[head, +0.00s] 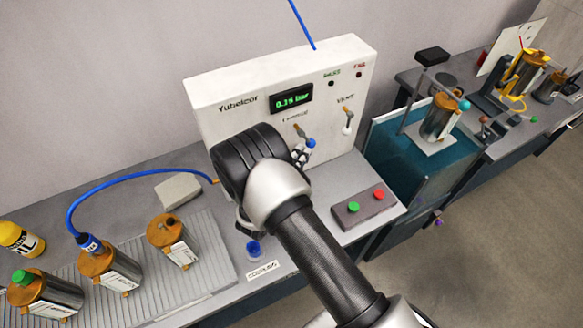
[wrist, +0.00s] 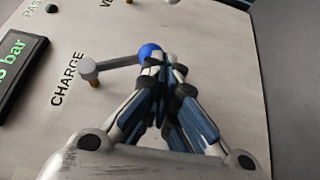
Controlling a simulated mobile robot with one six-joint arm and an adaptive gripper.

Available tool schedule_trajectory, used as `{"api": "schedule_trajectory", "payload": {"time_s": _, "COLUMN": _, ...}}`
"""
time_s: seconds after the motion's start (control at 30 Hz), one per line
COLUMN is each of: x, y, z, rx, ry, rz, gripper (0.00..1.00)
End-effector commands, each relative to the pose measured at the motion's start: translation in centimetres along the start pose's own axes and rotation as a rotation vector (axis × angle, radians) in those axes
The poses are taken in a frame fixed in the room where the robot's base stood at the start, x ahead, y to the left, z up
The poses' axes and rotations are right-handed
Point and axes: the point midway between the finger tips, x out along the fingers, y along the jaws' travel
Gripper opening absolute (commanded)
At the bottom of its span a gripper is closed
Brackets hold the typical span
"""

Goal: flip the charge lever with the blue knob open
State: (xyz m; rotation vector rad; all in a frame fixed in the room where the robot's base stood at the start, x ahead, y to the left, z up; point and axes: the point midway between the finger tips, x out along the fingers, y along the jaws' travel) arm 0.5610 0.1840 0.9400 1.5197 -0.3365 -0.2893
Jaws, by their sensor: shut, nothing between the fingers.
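The charge lever (wrist: 112,65) is a grey arm on the white panel, beside the printed word CHARGE. Its blue knob (wrist: 149,50) also shows in the head view (head: 311,143), below and right of the lever's pivot. My gripper (wrist: 161,62) is shut with nothing between its fingers. Its fingertips are right at the knob and cover part of its lower edge; I cannot tell whether they touch it. In the head view my gripper (head: 301,153) is partly hidden behind my wrist.
The vent lever (head: 347,122) with a white knob is just right of the charge lever. A pressure display (head: 291,98) is up and left. A box with green and red buttons (head: 364,206) stands below. Metal canisters (head: 174,240) stand at left, one with a blue hose.

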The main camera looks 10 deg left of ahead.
Motion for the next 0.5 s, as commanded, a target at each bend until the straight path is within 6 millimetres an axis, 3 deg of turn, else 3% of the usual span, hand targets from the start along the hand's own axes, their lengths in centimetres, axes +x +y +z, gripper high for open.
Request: {"api": "schedule_trajectory", "payload": {"time_s": 0.5, "x": 3.4, "y": 0.5, "z": 1.9, "rx": 0.001, "ry": -0.002, "rz": 0.000, "gripper": 0.00}}
